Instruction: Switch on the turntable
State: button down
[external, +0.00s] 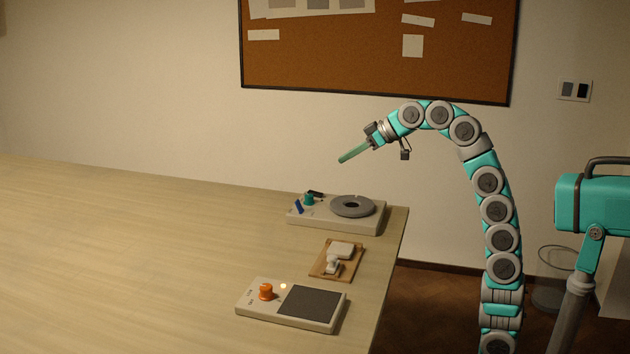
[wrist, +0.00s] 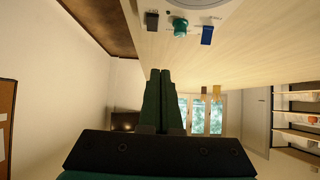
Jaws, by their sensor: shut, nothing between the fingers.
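The turntable (external: 369,222) is a pale box with a grey round platter (external: 353,206) near the back right corner of the table. On its left part are a teal knob (external: 309,199) and a blue lever or switch (external: 299,207). In the wrist view the teal knob (wrist: 181,27) and the blue part (wrist: 208,34) show at the top, with part of the platter's edge. My gripper (external: 341,160) is shut and empty, its green fingers pointing down-left in the air above the turntable, touching nothing. In the wrist view my fingers (wrist: 160,72) lie together.
A small wooden board (external: 322,270) with white parts lies in front of the turntable. The table's left side (external: 120,240) is clear.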

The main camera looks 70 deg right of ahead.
jog(key=shift+w+d+f, duration=0.1)
jog(key=shift+w+d, duration=0.05)
jog(key=shift+d, duration=0.3)
jog(key=shift+w+d+f, duration=0.1)
jog(key=shift+d, duration=0.35)
send_over(318, 193)
jog(key=f, duration=0.6)
jog(key=shift+s+a+f, duration=0.15)
jog(key=shift+s+f, duration=0.15)
jog(key=shift+s, duration=0.05)
jog(key=shift+w+f, duration=0.2)
jog(key=shift+f, duration=1.35)
jog(key=shift+w+p, duration=0.1)
jog(key=shift+p, duration=0.35)
